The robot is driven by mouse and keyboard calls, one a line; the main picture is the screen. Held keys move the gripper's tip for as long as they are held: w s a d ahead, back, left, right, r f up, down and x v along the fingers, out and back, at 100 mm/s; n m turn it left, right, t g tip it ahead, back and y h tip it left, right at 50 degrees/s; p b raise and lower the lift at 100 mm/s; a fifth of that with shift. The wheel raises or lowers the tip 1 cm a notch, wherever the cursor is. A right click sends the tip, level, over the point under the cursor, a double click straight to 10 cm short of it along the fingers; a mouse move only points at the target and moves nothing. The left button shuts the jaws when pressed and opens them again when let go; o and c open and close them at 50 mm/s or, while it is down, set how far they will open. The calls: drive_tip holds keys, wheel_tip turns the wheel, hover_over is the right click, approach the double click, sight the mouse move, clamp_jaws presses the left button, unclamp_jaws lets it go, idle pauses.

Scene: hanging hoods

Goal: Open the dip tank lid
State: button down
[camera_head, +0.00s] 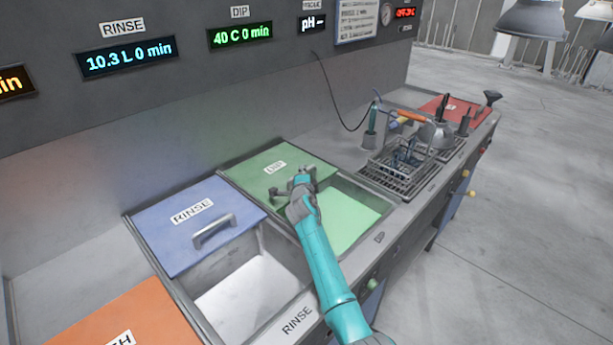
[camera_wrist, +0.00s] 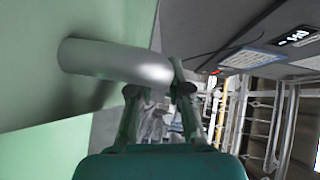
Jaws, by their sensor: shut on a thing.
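The green dip tank lid (camera_head: 262,168), labelled DIP, lies over the back part of its tank in the head view. The front part of the dip tank (camera_head: 345,215) is uncovered and shows pale green inside. My gripper (camera_head: 299,184) is at the front of the lid, shut on the lid's handle (camera_wrist: 115,62). In the wrist view the grey handle bar runs from the green lid surface (camera_wrist: 60,20) to my gripper (camera_wrist: 158,92). My gripper hides part of the handle in the head view.
Left of the dip tank, a blue rinse lid (camera_head: 185,222) leaves the front of its tank (camera_head: 245,290) open. An orange lid (camera_head: 120,320) is farther left. A wire rack (camera_head: 400,175) with items stands to the right, before a red lid (camera_head: 437,108).

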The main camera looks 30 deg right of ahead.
drive_tip(key=c, duration=1.1)
unclamp_jaws()
drive_tip(key=v, duration=1.2)
drive_tip(key=shift+s, duration=0.1)
